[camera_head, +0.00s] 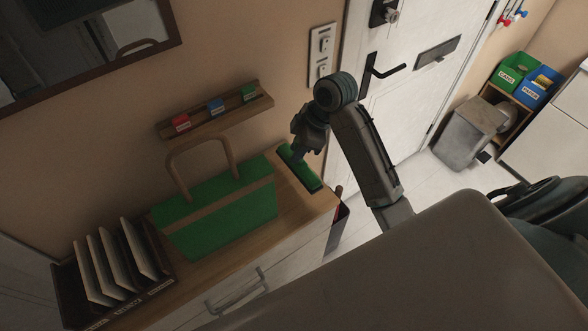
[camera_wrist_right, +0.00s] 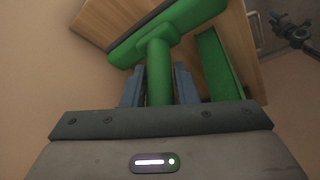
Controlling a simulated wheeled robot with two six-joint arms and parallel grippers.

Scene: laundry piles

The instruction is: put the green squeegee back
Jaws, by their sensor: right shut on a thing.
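The green squeegee (camera_head: 300,167) is at the right end of the wooden cabinet top, beside the green bag. In the right wrist view its handle (camera_wrist_right: 160,72) runs between the fingers, and its wide green head lies beyond them. My right gripper (camera_head: 308,146) is shut on the handle; its blue-grey fingers (camera_wrist_right: 159,86) flank it in the wrist view. I cannot tell whether the head touches the cabinet top. My left gripper is not in view.
A green bag (camera_head: 220,221) and a dark file rack (camera_head: 68,283) stand on the cabinet top (camera_head: 318,201). A wall shelf (camera_head: 215,117) holds small red, blue and green items. Small red and blue items (camera_head: 512,15) hang beyond the white door (camera_head: 419,88).

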